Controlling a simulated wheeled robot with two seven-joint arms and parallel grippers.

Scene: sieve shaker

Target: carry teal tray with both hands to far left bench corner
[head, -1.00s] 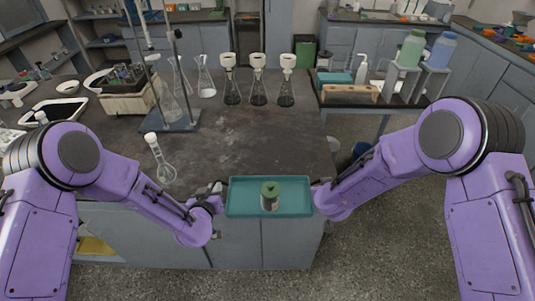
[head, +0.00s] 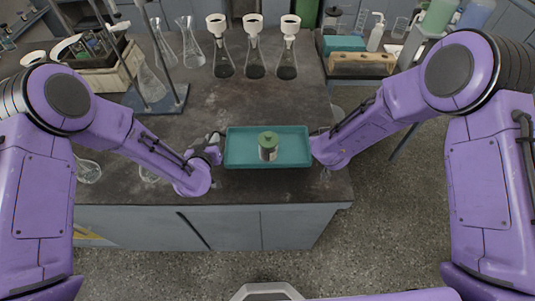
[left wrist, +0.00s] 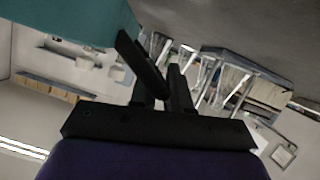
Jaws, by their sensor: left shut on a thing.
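The teal tray (head: 239,150) is level in front of me, over the front part of the dark bench top (head: 225,105). Whether it touches the bench is hard to tell. In the left wrist view the tray (left wrist: 70,20) fills the upper left, against a black finger. My right gripper (head: 318,142) is at the tray's right edge, its fingers mostly hidden by my wrist.
Three flasks with white funnels (head: 254,62) stand behind the tray. A retort stand base (head: 158,101), glass flasks and a rack (head: 95,60) crowd the left. Round flasks (head: 88,171) lie behind my left forearm. Bare bench lies between the tray and the funnel flasks.

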